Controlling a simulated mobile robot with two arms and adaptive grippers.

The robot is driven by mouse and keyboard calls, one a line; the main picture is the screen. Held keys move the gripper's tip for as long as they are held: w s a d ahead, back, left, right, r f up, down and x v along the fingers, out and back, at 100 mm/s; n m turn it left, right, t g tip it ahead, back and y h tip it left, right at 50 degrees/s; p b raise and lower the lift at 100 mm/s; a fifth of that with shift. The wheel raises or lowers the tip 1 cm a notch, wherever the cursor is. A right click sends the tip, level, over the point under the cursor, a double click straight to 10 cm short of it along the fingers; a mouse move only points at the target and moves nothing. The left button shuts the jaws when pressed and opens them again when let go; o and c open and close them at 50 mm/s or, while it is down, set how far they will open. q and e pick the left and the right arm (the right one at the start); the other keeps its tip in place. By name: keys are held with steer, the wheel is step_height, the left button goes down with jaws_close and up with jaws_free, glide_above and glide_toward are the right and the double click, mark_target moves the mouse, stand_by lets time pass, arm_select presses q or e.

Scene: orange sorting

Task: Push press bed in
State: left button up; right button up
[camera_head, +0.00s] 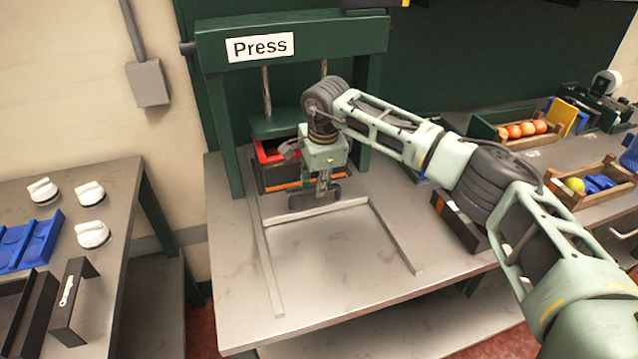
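The green press (292,38), labelled "Press", stands at the back of a grey table. Under its plate sits the press bed (272,184), a dark box-like piece with an orange strip along its front edge. A red tray (262,152) shows on it, its contents mostly hidden. My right gripper (316,198) points down just in front of the bed, low over the near part of the table between two rails. It partly covers the bed's front. I cannot tell whether it touches the bed or how far its fingers are apart. My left gripper is out of view.
Metal rails (397,240) frame a bare area in front of the press. A dark box (460,222) lies to the right. Crates with oranges (527,130) and mixed items (597,190) stand farther right. A side table at left holds white knobs (92,234) and a blue tray (30,243).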

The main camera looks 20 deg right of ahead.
steer(key=o, duration=0.4)
steer(key=shift+w, duration=0.25)
steer(key=shift+c, duration=0.2)
steer(key=shift+s+r, duration=0.1)
steer(key=shift+r, duration=0.3)
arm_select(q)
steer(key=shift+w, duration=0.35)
arm_select(e)
step_height(320, 180, up, 11)
steer(key=s, duration=0.2)
steer(key=shift+s, duration=0.15)
